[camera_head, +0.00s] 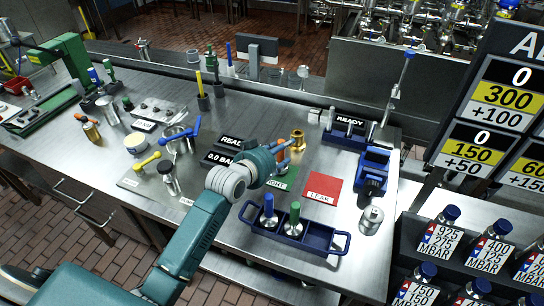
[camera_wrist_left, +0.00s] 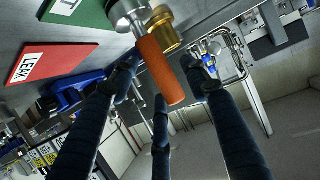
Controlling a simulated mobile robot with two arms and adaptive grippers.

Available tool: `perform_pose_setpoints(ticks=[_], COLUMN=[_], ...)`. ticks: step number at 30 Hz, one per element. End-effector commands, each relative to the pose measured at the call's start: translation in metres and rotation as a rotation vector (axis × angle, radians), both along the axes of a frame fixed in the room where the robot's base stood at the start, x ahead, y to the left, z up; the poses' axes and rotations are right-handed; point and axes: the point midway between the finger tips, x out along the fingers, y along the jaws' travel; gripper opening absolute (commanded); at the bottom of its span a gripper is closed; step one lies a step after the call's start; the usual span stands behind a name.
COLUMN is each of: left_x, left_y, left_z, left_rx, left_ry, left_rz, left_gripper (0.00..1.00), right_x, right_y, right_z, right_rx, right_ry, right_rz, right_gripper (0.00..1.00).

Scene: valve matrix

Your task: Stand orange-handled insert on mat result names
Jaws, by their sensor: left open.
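The orange-handled insert (camera_wrist_left: 161,68) has a silver base that stands at the corner of the green mat (camera_wrist_left: 85,12); I cannot tell whether it rests on the mat or beside it. In the head view the handle (camera_head: 281,151) is partly hidden by my left gripper (camera_head: 287,152). In the left wrist view the three dark fingers of that gripper (camera_wrist_left: 160,90) are open around the handle, with no clear grip. The red LEAK mat (camera_head: 325,188) lies right of the green mat (camera_head: 284,179), whose label is partly hidden. My right gripper is not in view.
A brass fitting (camera_head: 298,139) stands close behind the insert. A blue tray (camera_head: 293,233) with blue and green-handled inserts sits in front. A READY rack (camera_head: 347,137) and blue holder (camera_head: 373,172) are at the right. A blue-handled valve (camera_head: 178,137) stands at the left.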

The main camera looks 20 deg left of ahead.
Motion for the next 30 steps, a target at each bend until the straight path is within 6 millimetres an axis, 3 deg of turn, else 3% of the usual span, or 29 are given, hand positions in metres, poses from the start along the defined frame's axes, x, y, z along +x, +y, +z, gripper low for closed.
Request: perform_pose_setpoints(ticks=[9, 15, 30], left_x=[-0.062, -0.089, -0.098], left_y=[0.013, 0.019, 0.020], left_z=[0.023, 0.036, 0.041], left_rx=[0.003, 0.002, 0.001], left_ry=[-0.001, 0.001, 0.002], left_rz=[0.000, 0.000, 0.001], left_gripper=[0.46, 0.46, 0.46], right_x=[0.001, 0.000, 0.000], right_y=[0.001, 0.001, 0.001], right_z=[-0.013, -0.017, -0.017], right_rx=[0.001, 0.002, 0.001], right_ry=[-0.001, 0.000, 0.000], right_rz=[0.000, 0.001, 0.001], right_gripper=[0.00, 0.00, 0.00])
